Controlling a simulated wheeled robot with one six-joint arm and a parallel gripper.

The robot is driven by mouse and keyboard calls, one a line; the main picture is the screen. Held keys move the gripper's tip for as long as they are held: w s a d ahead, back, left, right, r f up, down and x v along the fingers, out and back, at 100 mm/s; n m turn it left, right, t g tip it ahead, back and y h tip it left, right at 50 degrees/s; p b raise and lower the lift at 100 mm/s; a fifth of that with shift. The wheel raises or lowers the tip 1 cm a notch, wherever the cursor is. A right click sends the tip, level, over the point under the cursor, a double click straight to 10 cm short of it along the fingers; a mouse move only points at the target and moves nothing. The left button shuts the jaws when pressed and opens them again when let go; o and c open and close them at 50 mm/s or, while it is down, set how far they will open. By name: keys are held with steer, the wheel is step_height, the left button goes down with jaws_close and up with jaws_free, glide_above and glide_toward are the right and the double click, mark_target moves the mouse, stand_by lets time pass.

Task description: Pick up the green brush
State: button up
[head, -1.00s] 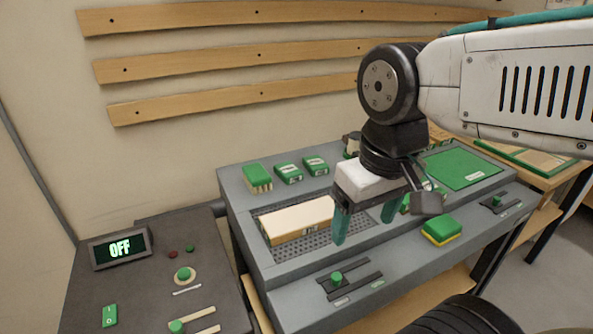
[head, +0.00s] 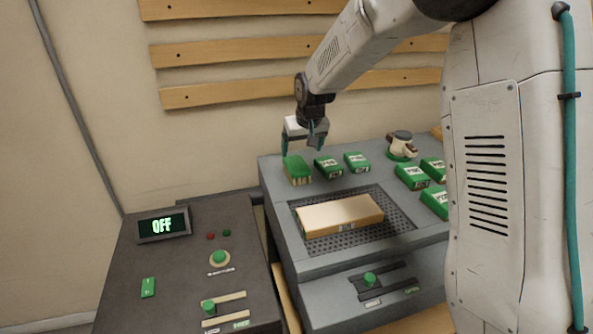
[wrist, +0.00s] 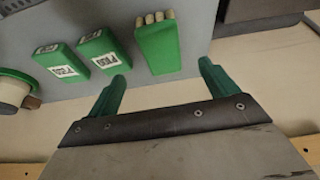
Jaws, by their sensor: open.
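The green brush (head: 297,168) has a green top and pale bristles. It lies at the back left corner of the grey bench in the head view. In the wrist view the brush (wrist: 158,46) lies just beyond the fingertips, roughly between their lines, with its bristles facing away from my gripper. My gripper (head: 303,148) is above and behind the brush in the head view. In the wrist view my gripper (wrist: 163,72) is open, its two green fingers spread and nothing between them.
Two green labelled blocks (head: 328,167) (head: 357,162) lie right of the brush. A wooden block (head: 341,215) lies on the perforated panel (head: 390,219). A cream and green tool (head: 402,146) stands farther right. The wall (head: 215,140) is close behind the bench.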

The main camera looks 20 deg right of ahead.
mark_target(297, 163)
steer(key=x, duration=0.6)
steer(key=w+x, duration=0.1)
steer(key=x, duration=0.2)
steer(key=shift+w+f, duration=0.1)
steer(key=shift+f, duration=0.1)
steer(key=shift+f, duration=0.25)
stand_by(0.4)
steer(key=c, duration=1.1)
